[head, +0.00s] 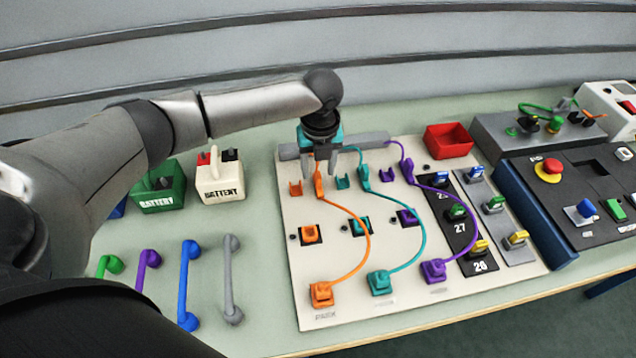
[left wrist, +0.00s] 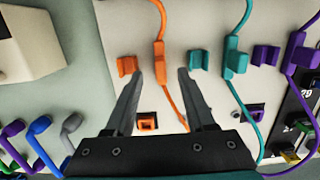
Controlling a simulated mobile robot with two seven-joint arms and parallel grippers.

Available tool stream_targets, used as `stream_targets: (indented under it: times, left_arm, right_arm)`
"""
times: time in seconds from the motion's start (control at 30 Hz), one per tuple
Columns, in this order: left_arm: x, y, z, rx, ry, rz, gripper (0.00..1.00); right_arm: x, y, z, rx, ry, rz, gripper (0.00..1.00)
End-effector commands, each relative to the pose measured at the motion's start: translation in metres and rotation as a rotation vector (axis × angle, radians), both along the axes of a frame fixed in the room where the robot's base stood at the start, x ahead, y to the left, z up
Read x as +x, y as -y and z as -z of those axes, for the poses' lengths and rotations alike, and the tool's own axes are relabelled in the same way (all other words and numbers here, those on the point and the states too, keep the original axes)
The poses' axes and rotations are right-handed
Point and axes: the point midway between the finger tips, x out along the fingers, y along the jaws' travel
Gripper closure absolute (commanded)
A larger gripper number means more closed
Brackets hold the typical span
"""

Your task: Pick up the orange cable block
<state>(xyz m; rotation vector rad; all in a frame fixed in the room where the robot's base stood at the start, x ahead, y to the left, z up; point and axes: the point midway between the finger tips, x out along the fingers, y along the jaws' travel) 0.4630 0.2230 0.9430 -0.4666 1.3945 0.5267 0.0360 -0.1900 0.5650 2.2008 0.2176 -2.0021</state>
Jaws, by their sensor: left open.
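The orange cable block (head: 319,187) is a small upright piece on the orange cable, near the back of the white panel (head: 345,312). In the left wrist view the block (left wrist: 160,62) shows just beyond and between the fingertips. My left gripper (head: 321,165) points down over the back of the panel, its fingers open on either side of the orange cable's line. In the left wrist view the gripper (left wrist: 159,80) holds nothing. I cannot tell the exact height gap between fingertips and block. My right gripper is not in view.
An orange socket (head: 296,188) stands just left of the block, with a teal cable block (head: 363,179) and a purple one (head: 409,170) to the right. A cream battery (head: 220,180) stands left of the panel. A red bin (head: 448,141) is at the back.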

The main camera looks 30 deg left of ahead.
Motion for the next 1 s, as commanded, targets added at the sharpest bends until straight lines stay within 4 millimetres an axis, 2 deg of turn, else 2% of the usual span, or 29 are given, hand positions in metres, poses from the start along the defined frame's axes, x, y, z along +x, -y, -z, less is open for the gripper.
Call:
stream_targets:
  times: [0.03,0.2,0.53,1.0]
  left_arm:
    - [0.001,-0.001,0.010,0.000,-0.003,-0.001,0.45]
    - [0.004,-0.003,0.032,0.001,-0.004,0.000,0.45]
    - [0.005,-0.003,0.037,0.000,-0.001,0.000,0.45]
    - [0.005,-0.003,0.037,0.000,-0.001,0.000,0.98]
  right_arm:
    - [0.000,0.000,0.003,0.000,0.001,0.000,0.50]
    - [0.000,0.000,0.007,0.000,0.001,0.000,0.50]
    - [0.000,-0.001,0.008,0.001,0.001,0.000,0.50]
    - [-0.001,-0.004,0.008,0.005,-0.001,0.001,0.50]
